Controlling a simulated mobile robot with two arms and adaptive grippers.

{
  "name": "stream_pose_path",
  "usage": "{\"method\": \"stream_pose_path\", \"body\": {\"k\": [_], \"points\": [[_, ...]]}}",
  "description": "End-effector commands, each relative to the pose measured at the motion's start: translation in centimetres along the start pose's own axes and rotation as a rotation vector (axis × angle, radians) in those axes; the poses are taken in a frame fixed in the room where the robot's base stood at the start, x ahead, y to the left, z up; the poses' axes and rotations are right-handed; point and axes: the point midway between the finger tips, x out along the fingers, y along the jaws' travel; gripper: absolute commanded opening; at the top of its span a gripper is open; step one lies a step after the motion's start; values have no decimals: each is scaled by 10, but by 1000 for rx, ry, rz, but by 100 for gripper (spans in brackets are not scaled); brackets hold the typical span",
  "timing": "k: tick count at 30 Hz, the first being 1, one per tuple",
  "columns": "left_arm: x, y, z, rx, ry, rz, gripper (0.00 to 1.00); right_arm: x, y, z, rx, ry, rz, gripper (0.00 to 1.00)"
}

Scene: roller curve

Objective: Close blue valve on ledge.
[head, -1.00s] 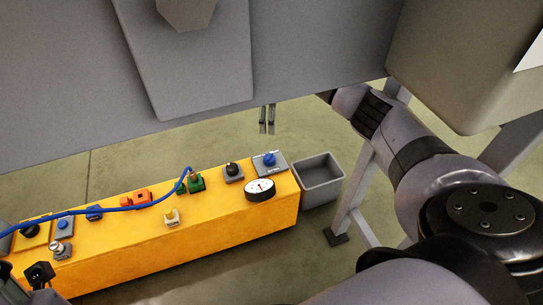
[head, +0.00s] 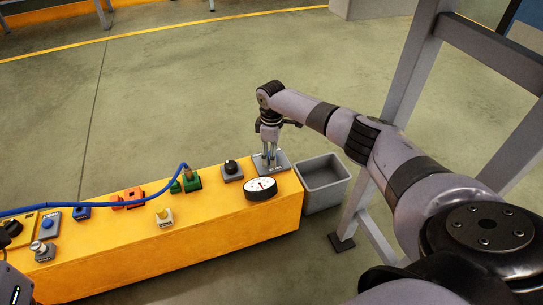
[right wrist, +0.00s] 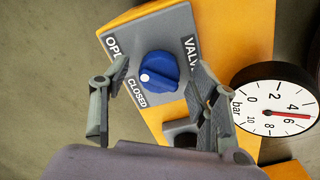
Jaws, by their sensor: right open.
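The blue valve (right wrist: 158,72) is a round knob on a grey plate (right wrist: 117,41) lettered OPEN, CLOSED and VALVE. Its white dot faces left in the right wrist view, close to the CLOSED lettering. The plate (head: 285,163) lies at the right end of the yellow ledge (head: 215,235). My right gripper (head: 270,160) is over the plate, pointing down and open. Its fingers show on either side of the knob in the right wrist view; I cannot tell whether they touch it. In the head view the gripper largely hides the knob.
A white pressure gauge (head: 260,189) is close to the valve plate, and a black knob (head: 231,168) is left of it. Green blocks (head: 190,182) with a blue cable (head: 130,204) are farther left. A grey bin (head: 323,182) and a grey frame leg (head: 362,190) stand right of the ledge.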

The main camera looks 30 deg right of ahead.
Motion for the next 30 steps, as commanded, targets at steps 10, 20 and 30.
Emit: {"method": "stream_pose_path", "body": {"k": [10, 20, 30], "points": [[1, 0, 0, 0, 3, 1, 40, 1, 0, 0, -1, 1, 0, 52], [1, 0, 0, 0, 3, 1, 40, 1, 0, 0, -1, 1, 0, 30], [1, 0, 0, 0, 2, 1, 40, 1, 0, 0, 0, 1, 0, 8]]}}
